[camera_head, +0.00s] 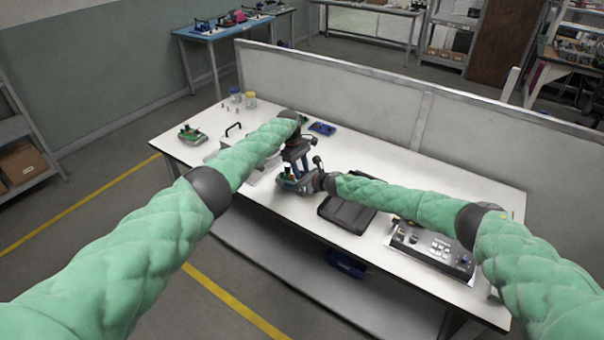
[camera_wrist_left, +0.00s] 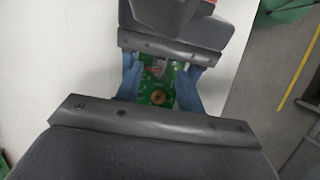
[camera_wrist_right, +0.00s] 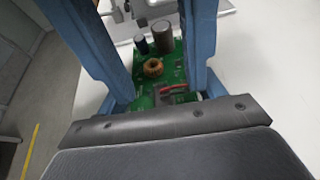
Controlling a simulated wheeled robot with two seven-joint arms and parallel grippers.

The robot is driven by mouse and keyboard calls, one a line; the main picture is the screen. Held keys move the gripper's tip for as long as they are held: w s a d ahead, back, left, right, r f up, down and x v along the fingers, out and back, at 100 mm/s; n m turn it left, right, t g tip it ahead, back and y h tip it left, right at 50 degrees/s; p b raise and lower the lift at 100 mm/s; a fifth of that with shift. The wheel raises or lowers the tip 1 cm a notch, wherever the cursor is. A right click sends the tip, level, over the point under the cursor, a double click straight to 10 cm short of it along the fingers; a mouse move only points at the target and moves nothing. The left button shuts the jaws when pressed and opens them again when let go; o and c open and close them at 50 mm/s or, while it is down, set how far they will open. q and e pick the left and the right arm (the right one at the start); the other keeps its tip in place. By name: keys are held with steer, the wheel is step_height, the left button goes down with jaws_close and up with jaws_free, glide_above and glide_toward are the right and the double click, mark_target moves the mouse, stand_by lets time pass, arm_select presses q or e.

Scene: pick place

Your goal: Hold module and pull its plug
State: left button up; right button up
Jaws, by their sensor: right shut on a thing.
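The module is a green circuit board with a copper coil and dark cylinders, seen in the right wrist view (camera_wrist_right: 168,71) and from above in the left wrist view (camera_wrist_left: 146,92). My right gripper (camera_head: 298,180) reaches in from the right and is shut on the module, its blue fingers at the board's sides. A small red part (camera_wrist_right: 178,87), perhaps the plug or its wire, lies on the board near the right palm. My left gripper (camera_head: 292,166) points down from above, its blue fingers apart on both sides of the board. Their tips are partly hidden, so contact cannot be told.
A black case (camera_head: 347,212) and a control panel (camera_head: 432,248) lie to the right on the white table (camera_head: 385,160). Another green board (camera_head: 192,135) lies at the left. A blue tray (camera_head: 322,128) and jars (camera_head: 250,98) stand behind. A grey partition (camera_head: 380,100) borders the back.

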arm_select(q)
steer(key=v, duration=1)
arm_select(e)
steer(key=o, duration=1.4)
steer(key=shift+o, duration=0.2)
steer(key=shift+d, duration=0.1)
